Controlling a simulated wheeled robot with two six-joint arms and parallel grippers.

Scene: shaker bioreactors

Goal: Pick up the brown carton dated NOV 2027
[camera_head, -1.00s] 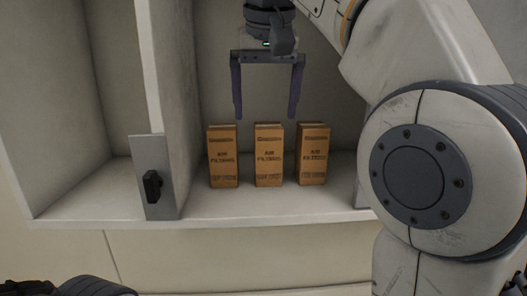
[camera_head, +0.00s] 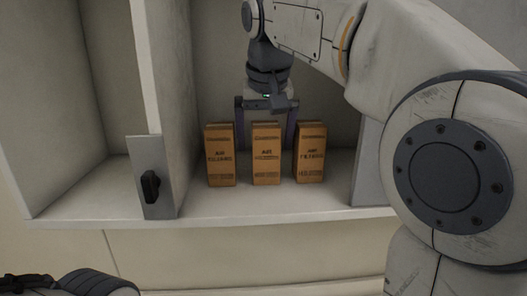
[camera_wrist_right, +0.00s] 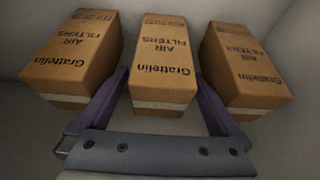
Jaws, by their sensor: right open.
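Three brown cartons stand upright in a row in the cabinet: the left carton (camera_head: 220,155), the middle carton (camera_head: 266,154) and the right carton (camera_head: 310,153). Their faces carry dark AIR FILTERS print; the small lower lines are too blurred to read a date. In the right wrist view the middle carton (camera_wrist_right: 163,65) stands between the left carton (camera_wrist_right: 70,60) and the right carton (camera_wrist_right: 243,68). My right gripper (camera_head: 266,135) is open, one finger on each side of the middle carton, in the gaps. In the head view the cartons partly hide its fingers.
The cartons stand on a pale cabinet shelf (camera_head: 260,205) with free floor in front. A divider wall (camera_head: 180,90) with a grey plate and black handle (camera_head: 151,187) stands left of them. The left compartment (camera_head: 90,190) is empty.

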